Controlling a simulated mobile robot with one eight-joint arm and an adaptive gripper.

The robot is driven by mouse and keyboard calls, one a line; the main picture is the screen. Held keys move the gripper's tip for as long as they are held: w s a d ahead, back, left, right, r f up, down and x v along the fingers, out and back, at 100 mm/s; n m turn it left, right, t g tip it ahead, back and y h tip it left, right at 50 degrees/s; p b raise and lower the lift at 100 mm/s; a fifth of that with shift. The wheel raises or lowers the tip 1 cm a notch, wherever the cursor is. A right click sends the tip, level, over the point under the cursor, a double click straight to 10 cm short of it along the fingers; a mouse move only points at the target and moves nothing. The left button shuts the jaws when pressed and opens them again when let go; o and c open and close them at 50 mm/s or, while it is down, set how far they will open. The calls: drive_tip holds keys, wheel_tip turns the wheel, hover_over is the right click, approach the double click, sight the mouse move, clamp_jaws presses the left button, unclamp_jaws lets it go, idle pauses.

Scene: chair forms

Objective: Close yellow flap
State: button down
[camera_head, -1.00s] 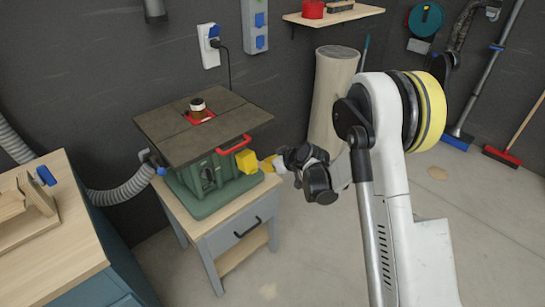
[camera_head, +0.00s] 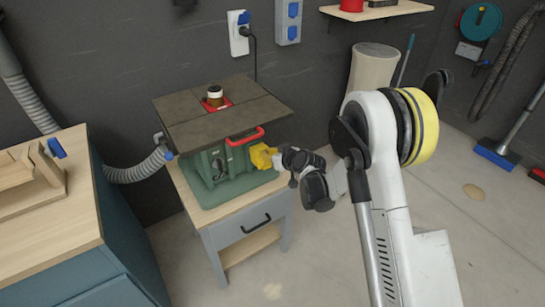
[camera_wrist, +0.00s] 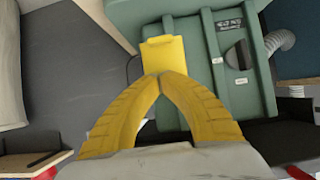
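The yellow flap (camera_wrist: 163,52) is on the side of a green router-table machine (camera_head: 218,182), under its dark top. In the wrist view it is a flat yellow plate sticking out beside the green housing. In the head view my gripper (camera_head: 266,156) is at the machine's right side and hides most of the flap.
The machine stands on a small grey cabinet (camera_head: 240,235) with a wooden top. A red handle (camera_head: 245,137) is just above the flap. A workbench (camera_head: 60,225) stands at left, with a grey hose (camera_head: 140,172) between. Open floor lies to the right.

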drive_tip(key=shift+s+d+f+b, duration=0.15)
drive_tip(key=shift+f+b, duration=0.05)
drive_tip(key=shift+f, duration=0.4)
drive_tip(key=shift+s+d+f+b, duration=0.1)
drive_tip(key=shift+s+f+b, duration=0.1)
drive_tip(key=shift+f, duration=0.35)
drive_tip(key=shift+w+a+f, duration=0.15)
drive_tip(key=shift+w+f, duration=0.15)
drive_tip(key=shift+f, duration=0.3)
drive_tip(key=shift+w+a+f, duration=0.15)
drive_tip(key=shift+w+f, duration=0.1)
drive_tip(key=shift+f, duration=0.35)
drive_tip(key=shift+r, duration=0.1)
